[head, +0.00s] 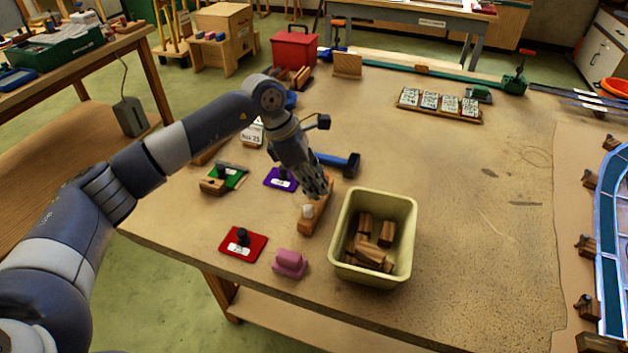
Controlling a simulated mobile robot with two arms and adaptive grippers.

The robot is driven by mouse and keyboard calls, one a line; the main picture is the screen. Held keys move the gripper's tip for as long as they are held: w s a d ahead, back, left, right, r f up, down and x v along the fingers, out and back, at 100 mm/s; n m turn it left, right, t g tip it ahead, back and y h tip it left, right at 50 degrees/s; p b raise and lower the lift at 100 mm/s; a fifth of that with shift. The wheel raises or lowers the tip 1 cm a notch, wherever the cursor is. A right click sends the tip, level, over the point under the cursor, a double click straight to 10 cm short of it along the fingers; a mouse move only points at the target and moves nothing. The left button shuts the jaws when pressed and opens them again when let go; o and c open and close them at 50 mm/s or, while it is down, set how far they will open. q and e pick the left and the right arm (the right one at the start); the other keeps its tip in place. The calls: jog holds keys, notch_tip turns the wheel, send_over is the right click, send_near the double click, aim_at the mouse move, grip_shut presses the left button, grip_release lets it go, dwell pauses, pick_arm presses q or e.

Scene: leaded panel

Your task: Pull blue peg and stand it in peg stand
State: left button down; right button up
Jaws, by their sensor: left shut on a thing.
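My left gripper (318,188) points down over the far end of a narrow wooden block (314,219), which looks like the peg stand. A short white peg (307,211) stands upright at the block's near end. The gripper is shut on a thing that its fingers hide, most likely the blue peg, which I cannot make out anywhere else. I cannot tell whether the held thing touches the block. A bit of blue (291,100) shows behind my left arm, mostly covered. My right gripper is not in view.
A cream bin (410,214) with wooden blocks stands close right of the gripper. Red (258,250), purple (270,181) and green (233,172) plates, a pink block (290,263) and a blue-handled mallet (335,160) lie around. The table's right half is largely clear.

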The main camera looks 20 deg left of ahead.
pick_arm(q)
jog(key=shift+f+b, duration=0.7)
jog(key=shift+f, duration=0.2)
jog(key=c, duration=1.4)
grip_release()
jog(key=shift+r, duration=0.1)
jog(key=shift+a+r, duration=0.2)
jog(key=shift+r, duration=0.15)
jog(key=v, duration=1.1)
